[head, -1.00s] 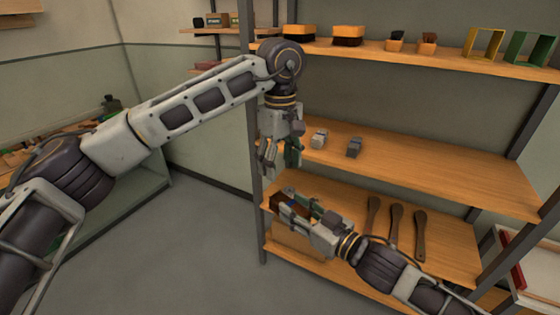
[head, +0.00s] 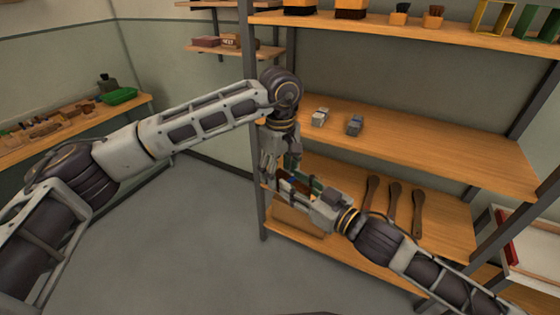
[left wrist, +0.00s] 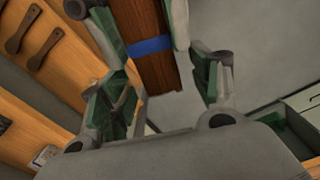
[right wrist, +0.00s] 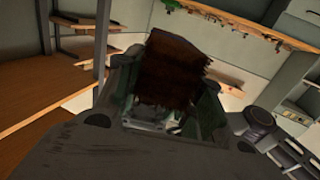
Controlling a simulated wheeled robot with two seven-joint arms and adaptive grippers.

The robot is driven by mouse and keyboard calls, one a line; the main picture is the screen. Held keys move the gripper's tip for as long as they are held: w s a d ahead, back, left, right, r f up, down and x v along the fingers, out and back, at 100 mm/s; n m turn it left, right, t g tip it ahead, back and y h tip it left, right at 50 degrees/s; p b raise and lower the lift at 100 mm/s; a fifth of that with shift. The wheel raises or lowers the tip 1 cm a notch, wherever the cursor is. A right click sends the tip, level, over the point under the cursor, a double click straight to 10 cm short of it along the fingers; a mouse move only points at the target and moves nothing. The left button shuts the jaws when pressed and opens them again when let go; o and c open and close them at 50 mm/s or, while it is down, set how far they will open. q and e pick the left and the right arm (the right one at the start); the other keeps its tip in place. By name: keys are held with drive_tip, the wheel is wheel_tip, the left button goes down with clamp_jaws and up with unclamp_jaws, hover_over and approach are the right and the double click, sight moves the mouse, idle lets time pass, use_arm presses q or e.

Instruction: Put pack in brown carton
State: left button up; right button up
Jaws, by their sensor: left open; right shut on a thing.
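The pack is a dark brown bristle bundle with a blue band, clearest in the left wrist view (left wrist: 152,60); it also fills the middle of the right wrist view (right wrist: 172,68). My right gripper (head: 297,186) is shut on it above the lower shelf. My left gripper (head: 279,166) is open and points down just over the pack; in the left wrist view its fingers spread on either side of the pack's near end. A tan-brown box (head: 297,221), perhaps the brown carton, shows below my right gripper at the lower shelf's left end. Its inside is hidden.
A dark rack post (head: 256,140) stands close to my left gripper. A side bench holds a green tray (head: 119,96).

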use_arm(q)
drive_tip(key=shift+f, duration=0.85)
drive_tip(key=c, duration=0.9)
drive_tip(key=shift+c, duration=1.1)
use_arm(e)
drive_tip(key=o, duration=1.1)
